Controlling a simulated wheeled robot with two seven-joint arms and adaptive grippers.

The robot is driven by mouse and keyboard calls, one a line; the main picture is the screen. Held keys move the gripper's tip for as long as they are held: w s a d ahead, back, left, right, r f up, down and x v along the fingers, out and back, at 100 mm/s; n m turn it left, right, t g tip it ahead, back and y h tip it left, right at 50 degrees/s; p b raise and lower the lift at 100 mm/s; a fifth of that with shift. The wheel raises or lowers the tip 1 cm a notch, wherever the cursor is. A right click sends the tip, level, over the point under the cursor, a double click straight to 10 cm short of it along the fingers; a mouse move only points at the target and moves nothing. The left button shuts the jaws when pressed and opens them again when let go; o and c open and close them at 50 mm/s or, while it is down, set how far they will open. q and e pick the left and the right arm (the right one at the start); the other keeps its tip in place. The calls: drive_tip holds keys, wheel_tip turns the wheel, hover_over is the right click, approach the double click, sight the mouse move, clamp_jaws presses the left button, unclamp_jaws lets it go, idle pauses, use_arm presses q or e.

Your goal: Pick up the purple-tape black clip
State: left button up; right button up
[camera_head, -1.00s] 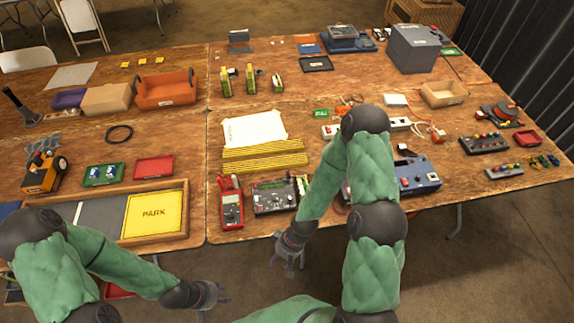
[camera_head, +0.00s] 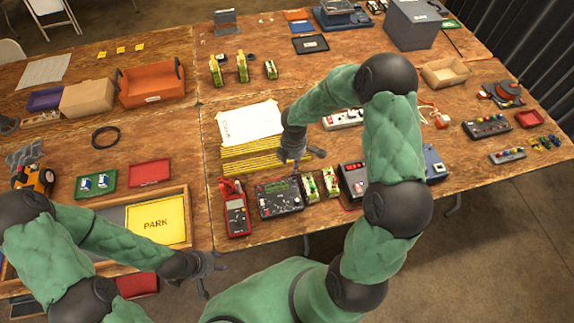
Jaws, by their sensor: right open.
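I cannot clearly make out the purple-tape black clip; it is too small to tell or hidden. My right gripper (camera_head: 298,158) is open, pointing down over the table just behind the black control box (camera_head: 279,199) and beside the right ends of the yellow sticks (camera_head: 245,164). I see nothing in its fingers. My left gripper (camera_head: 209,271) is in front of the table's near edge, with its fingers apart and nothing visible between them.
A red multimeter (camera_head: 235,210) and small green-and-white pieces (camera_head: 331,183) flank the control box. A white power strip (camera_head: 343,120) lies behind my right forearm. A wooden tray with a yellow PARK panel (camera_head: 157,221) is at the left. Bare wood surrounds the black ring (camera_head: 105,137).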

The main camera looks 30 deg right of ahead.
sight(294, 176)
drive_tip(key=shift+s+f, duration=0.15)
drive_tip(key=shift+f, duration=0.35)
drive_tip(key=f, duration=0.3)
drive_tip(key=f+b, duration=0.1)
drive_tip(key=f, duration=0.5)
drive_tip(key=shift+d+f+b, duration=0.25)
drive_tip(key=shift+f+b, duration=0.05)
drive_tip(key=shift+b, duration=0.1)
clamp_jaws()
